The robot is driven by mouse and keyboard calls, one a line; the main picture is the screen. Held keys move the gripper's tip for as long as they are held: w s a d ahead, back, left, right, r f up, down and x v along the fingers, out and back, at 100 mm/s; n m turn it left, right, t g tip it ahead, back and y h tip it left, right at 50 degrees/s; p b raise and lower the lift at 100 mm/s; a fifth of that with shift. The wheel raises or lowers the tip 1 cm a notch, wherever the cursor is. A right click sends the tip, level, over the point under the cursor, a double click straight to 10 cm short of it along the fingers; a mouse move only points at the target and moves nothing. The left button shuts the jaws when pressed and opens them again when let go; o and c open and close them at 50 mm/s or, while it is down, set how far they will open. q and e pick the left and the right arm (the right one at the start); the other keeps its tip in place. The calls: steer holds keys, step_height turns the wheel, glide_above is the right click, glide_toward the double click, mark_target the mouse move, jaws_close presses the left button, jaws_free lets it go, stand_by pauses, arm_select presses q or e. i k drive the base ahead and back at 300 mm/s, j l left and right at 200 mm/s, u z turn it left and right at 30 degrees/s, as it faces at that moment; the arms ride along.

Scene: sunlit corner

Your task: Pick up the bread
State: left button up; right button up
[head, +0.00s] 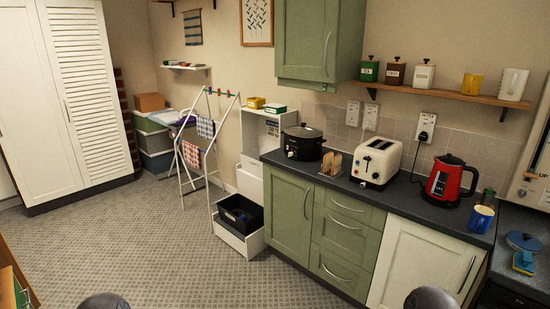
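The bread (336,164) looks like a couple of tan slices standing upright in a small rack on the dark worktop. It stands between the black slow cooker (303,142) on its left and the cream toaster (376,161) on its right. The slices are small in the head view, so I cannot tell their exact number. Neither of my grippers is in view; only two dark rounded parts, probably of my own arms, show at the bottom edge.
The worktop (400,196) runs along the right wall above green cabinets (289,207). A red kettle (447,182) and a blue mug (481,218) stand right of the toaster. A drying rack (184,165) stands left of a white shelf unit. The patterned floor in front is clear.

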mark_target(328, 158)
steer(key=i+j+z, duration=0.2)
steer(key=i, duration=0.35)
steer(key=i+j+z, duration=0.15)
steer(key=i, duration=0.4)
steer(key=i+j+z, duration=0.2)
steer(key=i, duration=0.3)
